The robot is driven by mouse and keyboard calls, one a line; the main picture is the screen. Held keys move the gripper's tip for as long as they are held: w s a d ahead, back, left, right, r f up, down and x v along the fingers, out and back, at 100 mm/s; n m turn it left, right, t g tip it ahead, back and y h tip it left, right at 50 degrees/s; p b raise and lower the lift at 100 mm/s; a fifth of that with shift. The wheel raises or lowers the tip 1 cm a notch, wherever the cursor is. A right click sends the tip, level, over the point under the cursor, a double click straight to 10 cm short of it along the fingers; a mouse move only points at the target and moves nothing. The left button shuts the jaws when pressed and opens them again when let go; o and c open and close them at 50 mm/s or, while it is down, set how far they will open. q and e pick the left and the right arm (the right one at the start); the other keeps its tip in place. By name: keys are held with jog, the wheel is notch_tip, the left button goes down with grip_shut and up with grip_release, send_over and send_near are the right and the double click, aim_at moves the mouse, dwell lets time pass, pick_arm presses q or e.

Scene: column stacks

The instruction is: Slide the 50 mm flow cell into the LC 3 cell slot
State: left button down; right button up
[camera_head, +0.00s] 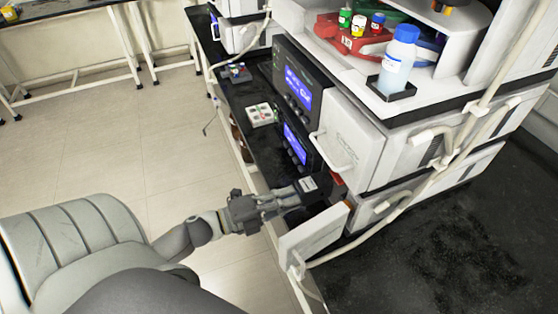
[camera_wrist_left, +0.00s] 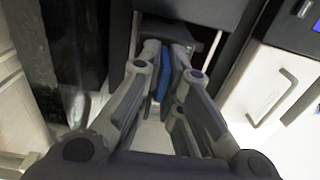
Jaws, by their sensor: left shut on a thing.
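My left gripper (camera_head: 297,193) reaches from the left to the front of the lower instrument stack, at an open bay beside a swung-out white door (camera_head: 313,232). In the left wrist view the gripper (camera_wrist_left: 168,58) is shut on a narrow blue piece (camera_wrist_left: 163,83), which I take to be the flow cell. Its far end is hidden between the fingers and the dark bay front. A small pale label (camera_head: 308,184) shows just above the fingertips in the head view. The cell slot itself is hidden, so I cannot tell whether the cell is in it. My right gripper is not in view.
A white module with a loop handle (camera_head: 335,150) stands above the bay. Dark modules with blue screens (camera_head: 298,90) stand behind it. A white block with coloured buttons (camera_head: 261,115) lies on the black bench. A blue-capped bottle (camera_head: 398,60) stands on top. Pale tubes run down the right side.

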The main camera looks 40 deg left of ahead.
aim_at(320, 190)
pick_arm(q)
jog(key=shift+x, duration=4.9)
jog(key=shift+w+f+b, duration=0.1)
jog(key=shift+f+b, duration=0.25)
jog(key=c, duration=1.5)
grip_release()
jog(key=shift+a+f, duration=0.1)
jog(key=shift+s+a, duration=0.1)
jog(key=shift+s, duration=0.3)
jog(key=v, duration=1.1)
jog(key=shift+s+a, duration=0.1)
